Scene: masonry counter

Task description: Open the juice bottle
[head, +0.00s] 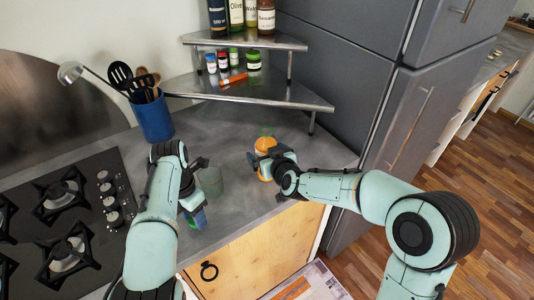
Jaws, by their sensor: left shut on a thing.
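A small blue thing (199,219) shows just below the left hand, partly hidden.
A gas hob (70,220) fills the counter's left. A blue utensil holder (153,118) stands behind my left arm. A two-level corner shelf (250,90) holds bottles and small jars at the back. A grey fridge (350,90) bounds the right. The counter behind the cup is clear.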

